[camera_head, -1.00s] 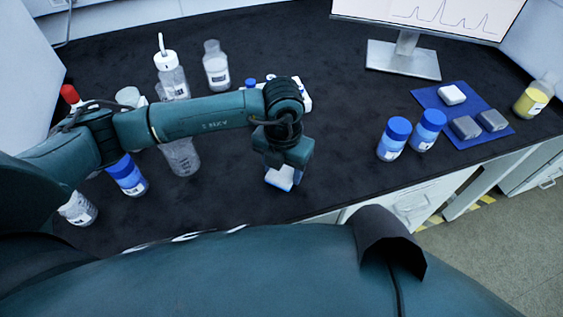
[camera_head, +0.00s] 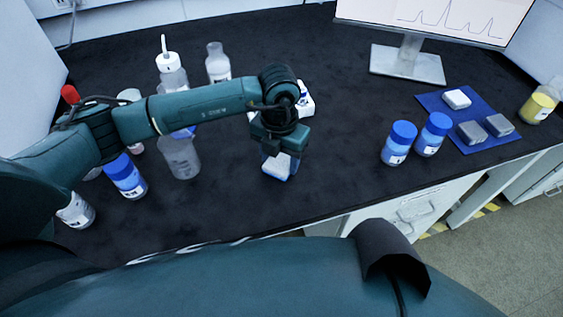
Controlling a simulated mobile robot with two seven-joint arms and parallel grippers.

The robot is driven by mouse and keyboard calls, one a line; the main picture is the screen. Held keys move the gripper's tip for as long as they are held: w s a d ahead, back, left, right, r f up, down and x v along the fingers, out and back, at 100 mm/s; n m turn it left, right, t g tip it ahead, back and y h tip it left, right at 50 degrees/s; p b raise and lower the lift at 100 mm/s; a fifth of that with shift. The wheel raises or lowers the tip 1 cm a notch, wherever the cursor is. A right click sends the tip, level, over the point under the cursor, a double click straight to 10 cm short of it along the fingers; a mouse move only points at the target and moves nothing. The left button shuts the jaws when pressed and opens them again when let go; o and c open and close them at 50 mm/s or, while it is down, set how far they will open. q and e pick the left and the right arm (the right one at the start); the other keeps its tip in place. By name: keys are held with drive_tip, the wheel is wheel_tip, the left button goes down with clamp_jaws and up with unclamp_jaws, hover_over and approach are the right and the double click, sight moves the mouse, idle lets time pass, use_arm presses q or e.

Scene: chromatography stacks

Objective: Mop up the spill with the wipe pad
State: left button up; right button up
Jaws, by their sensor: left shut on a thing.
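The wipe pad (camera_head: 279,167), white on top with a blue edge, is at the lower end of my left gripper (camera_head: 280,153). The gripper points down and is shut on the pad, over the black bench top (camera_head: 300,200) near the middle. I cannot tell whether the pad touches the bench. No spill can be made out; the arm, the pad or the dark surface may hide it. My right gripper is not in view.
Blue-capped bottles (camera_head: 398,143) stand right of the pad. A blue mat (camera_head: 470,136) holds small white and grey blocks. A monitor (camera_head: 407,62) stands behind. Several bottles, one a squeeze bottle (camera_head: 170,70), crowd the left. The bench front centre is clear.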

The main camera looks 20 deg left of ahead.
use_arm(q)
drive_tip(key=shift+w, duration=0.1)
idle(0.3)
drive_tip(key=shift+s+d, duration=0.15)
drive_tip(key=shift+d, duration=0.55)
drive_tip(key=shift+s+d, duration=0.15)
drive_tip(key=shift+d, duration=0.5)
drive_tip(key=shift+s+a+p, duration=0.2)
drive_tip(key=shift+s+a, duration=0.35)
drive_tip(key=shift+a, duration=0.3)
drive_tip(key=shift+s+a+p, duration=0.15)
drive_tip(key=shift+s+a, duration=0.4)
drive_tip(key=shift+a, duration=0.25)
drive_tip(key=shift+d, duration=0.1)
drive_tip(key=shift+w+d+b, duration=0.45)
drive_tip(key=shift+w+d, duration=0.1)
drive_tip(key=shift+d, duration=0.2)
